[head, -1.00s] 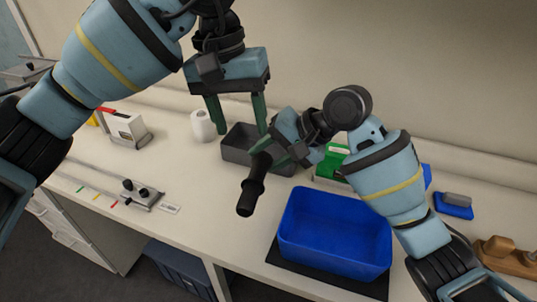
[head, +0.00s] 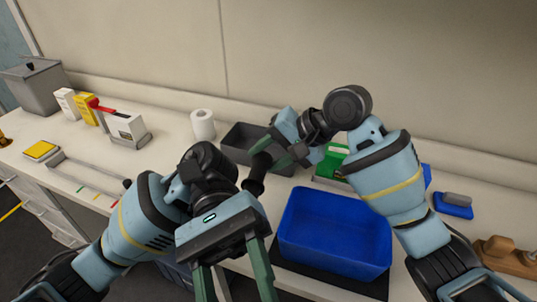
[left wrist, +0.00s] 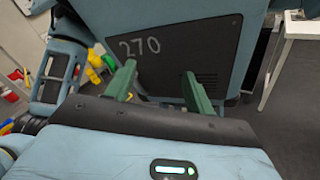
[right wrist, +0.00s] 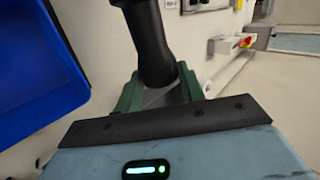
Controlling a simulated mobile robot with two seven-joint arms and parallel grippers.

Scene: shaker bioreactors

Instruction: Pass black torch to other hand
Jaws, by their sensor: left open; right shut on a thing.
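The black torch (head: 256,174) is held by my right gripper (head: 277,152) above the bench, in front of the grey bin. It hangs tilted, and its lower end is close to my left arm in the head view. In the right wrist view the torch (right wrist: 150,40) stands between the green fingers, which are shut on it. My left gripper (head: 234,280) is open and empty at the bottom of the head view, with its fingers pointing down. In the left wrist view its green fingers (left wrist: 160,90) are apart, with nothing between them.
A blue tray (head: 335,265) stands on a black mat to the right. A grey bin (head: 237,154) and a paper roll (head: 203,125) are at the back. A white box (head: 127,127) and a grey lidded container (head: 35,90) stand at the left. In the left wrist view a panel marked 270 is behind the fingers.

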